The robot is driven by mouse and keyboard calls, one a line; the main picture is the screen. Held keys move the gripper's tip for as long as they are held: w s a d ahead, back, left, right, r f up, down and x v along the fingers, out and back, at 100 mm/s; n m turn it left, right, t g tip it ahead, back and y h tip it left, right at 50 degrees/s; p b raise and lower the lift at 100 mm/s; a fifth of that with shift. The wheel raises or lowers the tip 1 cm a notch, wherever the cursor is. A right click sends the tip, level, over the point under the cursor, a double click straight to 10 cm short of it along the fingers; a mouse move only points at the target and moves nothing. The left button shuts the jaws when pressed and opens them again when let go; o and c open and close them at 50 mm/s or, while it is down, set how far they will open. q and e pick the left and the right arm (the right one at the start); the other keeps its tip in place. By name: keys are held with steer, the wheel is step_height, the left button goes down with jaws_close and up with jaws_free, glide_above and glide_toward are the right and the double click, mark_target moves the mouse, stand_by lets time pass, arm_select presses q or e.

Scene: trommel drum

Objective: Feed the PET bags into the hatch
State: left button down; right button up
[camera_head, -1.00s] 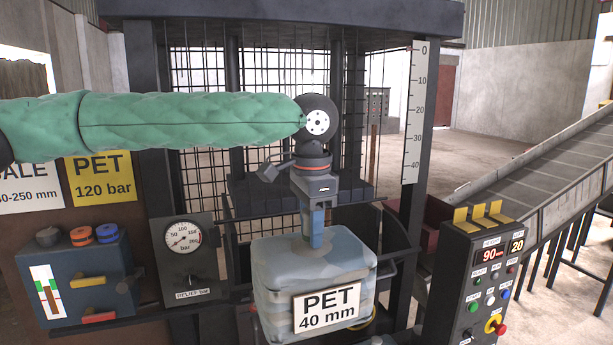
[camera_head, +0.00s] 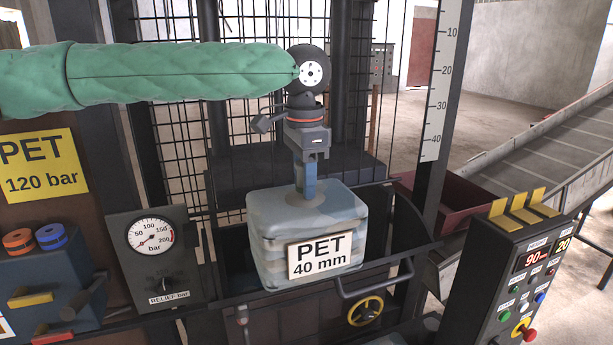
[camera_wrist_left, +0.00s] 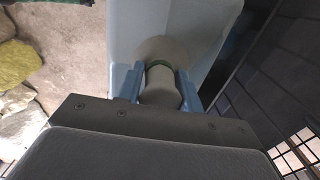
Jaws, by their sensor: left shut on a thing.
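A pale blue, translucent PET bag (camera_head: 348,215) with a "PET 40 mm" label hangs upright below my left gripper (camera_head: 306,190). The gripper's blue fingers are shut on the grip at the top of the bag. In the left wrist view, the gripper (camera_wrist_left: 160,88) clasps a grey-green knob on the bag (camera_wrist_left: 205,28). The bag is at the front opening of the dark caged press, the hatch (camera_head: 385,222), and overlaps its front edge. I cannot tell whether it is inside. My right gripper is not in view.
A control box (camera_head: 500,275) with buttons stands at the right, before a sloping conveyor (camera_head: 560,160). A pressure gauge (camera_head: 150,235) and a blue valve box (camera_head: 50,285) are at the left. A yellow handwheel (camera_head: 366,310) sits below the opening. Yellow and white sacks (camera_wrist_left: 15,65) lie on the floor.

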arm_select(q)
steer(key=w+a+f, duration=0.2)
steer(key=w+f, duration=0.4)
steer(key=w, duration=0.2)
steer(key=shift+a+f, duration=0.2)
steer(key=shift+a, duration=0.15)
stand_by(0.4)
